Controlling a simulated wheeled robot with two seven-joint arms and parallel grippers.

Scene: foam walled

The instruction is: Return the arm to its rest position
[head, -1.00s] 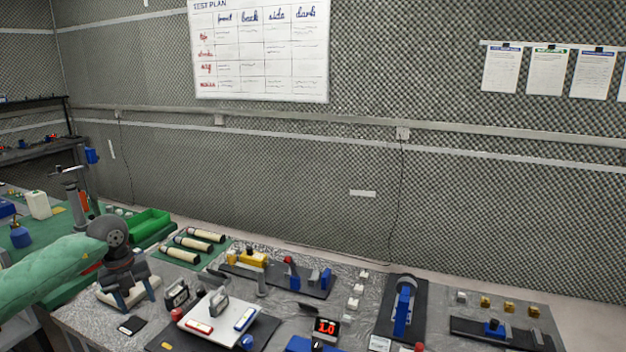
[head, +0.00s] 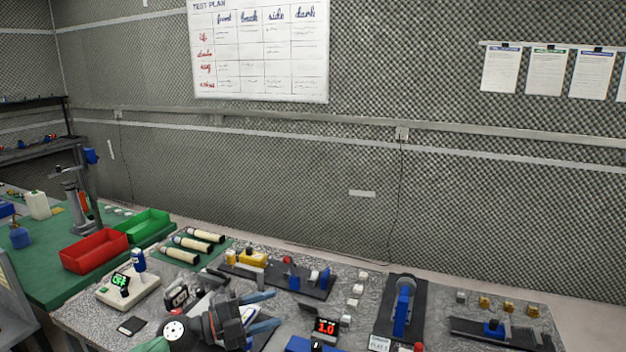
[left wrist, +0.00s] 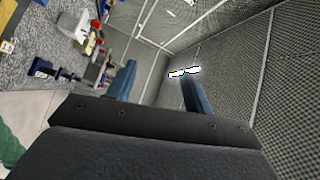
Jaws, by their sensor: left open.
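My left gripper (head: 274,309) is low in the head view, over the front middle of the grey speckled bench. Its two blue-grey fingers point right and are spread apart with nothing visible between them. The gripper and wrist hide part of the bench items below. In the left wrist view the open fingers (left wrist: 158,76) also stand apart and empty, with the foam wall beyond them. My right gripper is not in any view.
A red bin (head: 95,251) and a green bin (head: 146,224) stand on the green table at left. A white device with a green display (head: 121,281), several cylinders (head: 193,243), a red-digit display (head: 326,327) and a blue fixture (head: 402,306) crowd the bench.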

